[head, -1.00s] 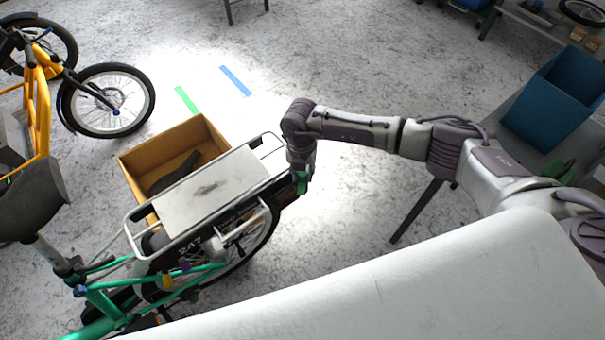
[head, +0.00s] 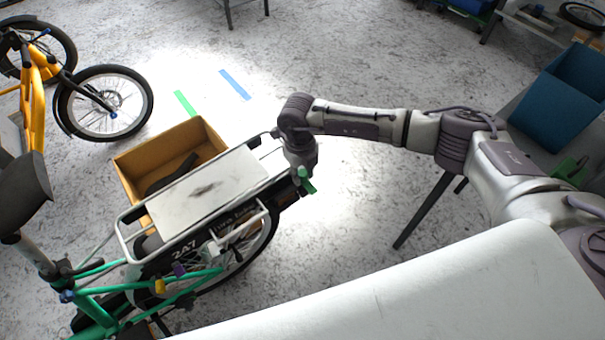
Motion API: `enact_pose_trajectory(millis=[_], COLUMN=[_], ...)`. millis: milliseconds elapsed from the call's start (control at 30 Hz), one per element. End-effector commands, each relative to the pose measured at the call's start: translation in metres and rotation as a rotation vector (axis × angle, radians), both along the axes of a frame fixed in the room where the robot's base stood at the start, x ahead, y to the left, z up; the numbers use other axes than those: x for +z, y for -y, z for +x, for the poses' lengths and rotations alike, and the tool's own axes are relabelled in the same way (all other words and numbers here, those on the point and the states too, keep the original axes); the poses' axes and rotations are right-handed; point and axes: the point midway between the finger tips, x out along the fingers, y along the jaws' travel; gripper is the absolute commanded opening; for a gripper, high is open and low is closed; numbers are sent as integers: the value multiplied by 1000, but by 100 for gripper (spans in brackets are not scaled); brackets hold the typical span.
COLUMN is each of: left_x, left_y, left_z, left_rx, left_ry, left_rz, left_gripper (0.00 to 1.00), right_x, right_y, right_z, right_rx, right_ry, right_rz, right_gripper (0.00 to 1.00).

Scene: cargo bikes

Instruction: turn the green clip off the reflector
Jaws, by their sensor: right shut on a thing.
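The green clip (head: 306,180) is at the rear end of the green cargo bike's rack (head: 130,228), tilted in the head view. My right gripper (head: 304,176) reaches down over it from the right and is shut on it. The clip sticks out below the gripper. The reflector is hidden behind the gripper and clip, so I cannot tell whether the clip still touches it. My left gripper is not in view.
A cardboard box (head: 125,160) with a dark item in it stands beside the bike's rack. An orange bike (head: 38,90) is at the upper left. A blue bin (head: 560,105) is on a grey table at the right. Floor between is clear.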

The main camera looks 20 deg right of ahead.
Motion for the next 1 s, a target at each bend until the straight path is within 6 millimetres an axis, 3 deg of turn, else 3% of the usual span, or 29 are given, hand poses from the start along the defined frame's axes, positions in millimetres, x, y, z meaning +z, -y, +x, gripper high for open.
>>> enact_pose_trajectory(millis=[600,633,767,1000], left_x=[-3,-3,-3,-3], left_y=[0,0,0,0], left_z=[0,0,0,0], left_rx=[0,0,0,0], left_ry=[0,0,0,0], left_rz=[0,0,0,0], left_gripper=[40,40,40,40], right_x=[1,1,1,0], right_y=[0,0,0,0], right_z=[0,0,0,0], right_rx=[43,43,43,42], right_ry=[0,0,0,-1], right_rz=[-1,-1,-1,-1], right_gripper=[0,30,52,54])
